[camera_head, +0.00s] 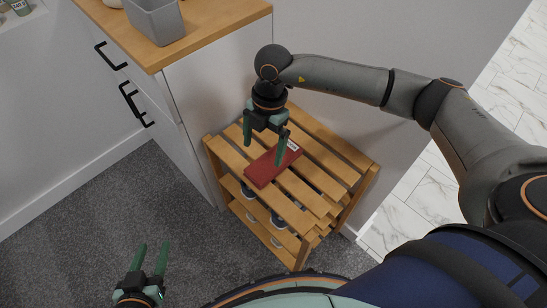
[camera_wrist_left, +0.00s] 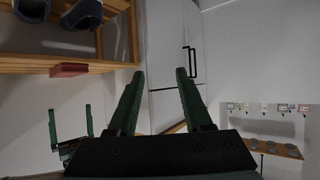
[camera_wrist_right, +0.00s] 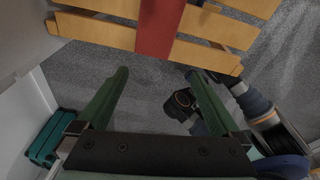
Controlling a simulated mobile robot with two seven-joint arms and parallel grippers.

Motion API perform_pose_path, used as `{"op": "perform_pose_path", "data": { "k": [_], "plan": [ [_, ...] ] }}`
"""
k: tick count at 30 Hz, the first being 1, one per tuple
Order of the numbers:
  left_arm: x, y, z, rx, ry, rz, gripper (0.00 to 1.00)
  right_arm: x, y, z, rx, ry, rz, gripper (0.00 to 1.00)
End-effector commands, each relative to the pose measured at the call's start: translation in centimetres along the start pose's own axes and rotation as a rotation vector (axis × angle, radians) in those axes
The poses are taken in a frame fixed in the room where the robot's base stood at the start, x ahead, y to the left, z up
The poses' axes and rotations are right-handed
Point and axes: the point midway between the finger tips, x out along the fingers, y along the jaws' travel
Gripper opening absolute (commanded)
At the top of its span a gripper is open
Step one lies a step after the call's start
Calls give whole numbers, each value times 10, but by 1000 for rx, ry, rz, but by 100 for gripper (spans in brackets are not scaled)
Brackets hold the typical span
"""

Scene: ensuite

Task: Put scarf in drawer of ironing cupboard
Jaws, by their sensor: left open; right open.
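The scarf (camera_head: 272,165) is a flat, folded dark red piece with a small white label, lying on the slatted top of a wooden rack (camera_head: 335,150). It also shows in the left wrist view (camera_wrist_left: 68,70) and at the top of the right wrist view (camera_wrist_right: 158,28). My right gripper (camera_head: 264,150) is open and empty, just above and beside the scarf, apart from it in the right wrist view. My left gripper (camera_head: 152,245) is open and empty, low over the carpet, away from the rack. The white ironing cupboard (camera_head: 215,90) has black handles (camera_head: 110,56); its drawer looks shut.
A grey bin (camera_head: 155,20) stands on the cupboard's wooden top. Shoes (camera_head: 250,190) sit on the rack's lower shelves. The rack stands close against the cupboard's side and the wall. The grey carpet (camera_head: 80,220) before the cupboard is clear.

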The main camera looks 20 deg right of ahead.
Motion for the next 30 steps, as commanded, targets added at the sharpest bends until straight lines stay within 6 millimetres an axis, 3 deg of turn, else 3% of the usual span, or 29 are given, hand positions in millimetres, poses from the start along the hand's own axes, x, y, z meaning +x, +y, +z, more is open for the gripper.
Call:
{"op": "perform_pose_path", "data": {
  "k": [1,3,6,8,18,30],
  "plan": [
    [-1,2,7,-9,-28,3,50,-11,2,21,56,-70,-1,100],
    [-1,3,13,-16,-53,6,50,-18,3,40,113,-135,-4,100],
    [-1,3,15,-17,-56,6,50,-19,3,52,151,-175,-4,100],
    [0,2,10,-10,-33,4,50,-13,2,54,156,-179,-6,100],
    [-3,-8,-56,62,220,-18,50,39,2,61,152,-173,-4,100],
    [-12,-10,-95,108,375,-27,50,64,3,67,150,-173,-3,100]
  ]
}}
